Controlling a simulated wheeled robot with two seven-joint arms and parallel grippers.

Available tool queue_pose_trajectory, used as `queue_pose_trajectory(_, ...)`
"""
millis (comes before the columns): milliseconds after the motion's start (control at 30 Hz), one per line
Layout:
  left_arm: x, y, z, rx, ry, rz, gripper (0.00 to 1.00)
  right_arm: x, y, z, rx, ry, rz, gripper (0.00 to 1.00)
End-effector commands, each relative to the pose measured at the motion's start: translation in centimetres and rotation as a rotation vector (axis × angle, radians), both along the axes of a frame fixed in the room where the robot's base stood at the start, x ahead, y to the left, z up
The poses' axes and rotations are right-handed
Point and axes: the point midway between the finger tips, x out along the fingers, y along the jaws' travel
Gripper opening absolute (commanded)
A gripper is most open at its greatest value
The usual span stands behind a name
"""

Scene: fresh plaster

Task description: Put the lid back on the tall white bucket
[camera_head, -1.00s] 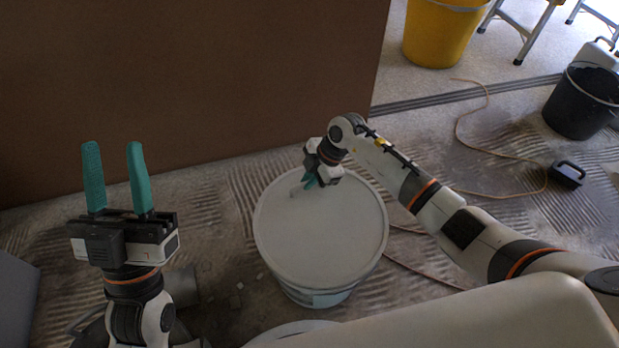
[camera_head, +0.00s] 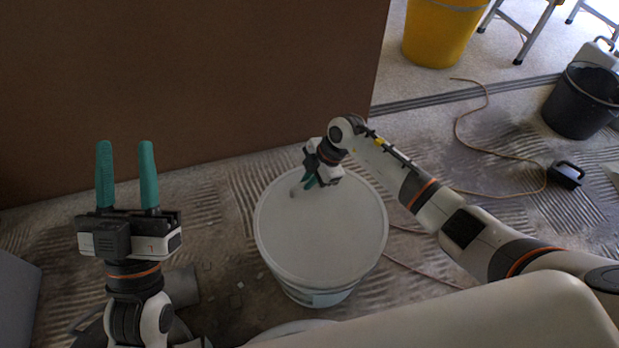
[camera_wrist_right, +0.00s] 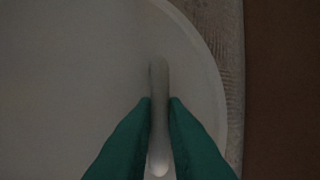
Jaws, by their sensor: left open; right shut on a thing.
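The white lid (camera_head: 325,235) lies over the mouth of the tall white bucket (camera_head: 318,298), which stands on the floor in the middle of the head view. The lid hides the bucket's rim, so I cannot tell whether it is fully seated. My right gripper (camera_head: 310,182) is at the lid's far edge, its teal fingers shut on the lid's pale, narrow handle (camera_wrist_right: 158,120). The lid also fills the left of the right wrist view (camera_wrist_right: 70,80). My left gripper (camera_head: 126,150) is open and empty, fingers pointing up, left of the bucket.
A brown board (camera_head: 180,90) stands behind the bucket. A yellow bucket (camera_head: 440,35), a black bucket (camera_head: 582,100) and a cable (camera_head: 462,135) are to the right. A white rim (camera_head: 290,328) shows partly behind my arm at the bottom.

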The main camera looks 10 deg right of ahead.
Motion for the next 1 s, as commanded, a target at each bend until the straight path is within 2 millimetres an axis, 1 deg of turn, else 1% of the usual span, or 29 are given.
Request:
queue_pose_trajectory(333,0.2,-0.02,-0.32,0.007,0.023,0.001,0.41,0.0,0.0,0.05,0.0,0.0,0.0,0.0)
queue_pose_trajectory(1000,-0.15,0.01,0.01,-0.002,-0.005,-0.001,0.41,0.0,0.01,-0.45,0.0,0.0,0.001,0.0)
